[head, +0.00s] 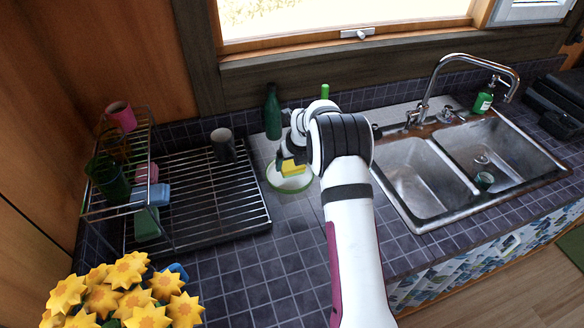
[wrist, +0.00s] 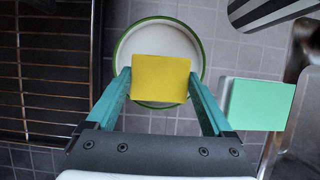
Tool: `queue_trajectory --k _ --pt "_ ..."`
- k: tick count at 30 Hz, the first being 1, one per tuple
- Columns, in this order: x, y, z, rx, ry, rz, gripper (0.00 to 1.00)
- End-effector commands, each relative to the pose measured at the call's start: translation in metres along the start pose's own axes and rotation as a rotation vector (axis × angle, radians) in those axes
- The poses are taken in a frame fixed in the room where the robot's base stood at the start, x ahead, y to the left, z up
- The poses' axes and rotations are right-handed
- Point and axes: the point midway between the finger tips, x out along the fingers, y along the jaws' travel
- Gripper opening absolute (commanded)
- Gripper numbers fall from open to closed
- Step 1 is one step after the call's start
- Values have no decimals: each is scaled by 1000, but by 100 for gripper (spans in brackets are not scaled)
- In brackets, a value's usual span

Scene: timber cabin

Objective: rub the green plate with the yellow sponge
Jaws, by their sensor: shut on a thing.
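The yellow sponge (wrist: 160,78) is between the two teal fingers of my gripper (wrist: 160,95), which is shut on it. In the head view, the sponge (head: 291,168) shows just below my gripper (head: 285,160), over the plate. The green plate (head: 289,186) has a green rim and a pale centre. It lies on the counter between the drying rack and the sink. In the wrist view, the plate (wrist: 124,52) is behind the sponge, which covers its lower middle. I cannot tell whether sponge and plate touch.
The double sink (head: 415,170) is to the right. A light green block (wrist: 260,104) lies right of the plate. Yellow flowers (head: 125,295) are front left.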

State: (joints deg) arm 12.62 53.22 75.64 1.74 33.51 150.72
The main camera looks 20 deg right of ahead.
Motion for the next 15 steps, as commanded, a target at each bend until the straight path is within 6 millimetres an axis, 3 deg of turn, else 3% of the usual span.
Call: queue_trajectory --k 15 --pt "-37 0 16 0 -1 0 41"
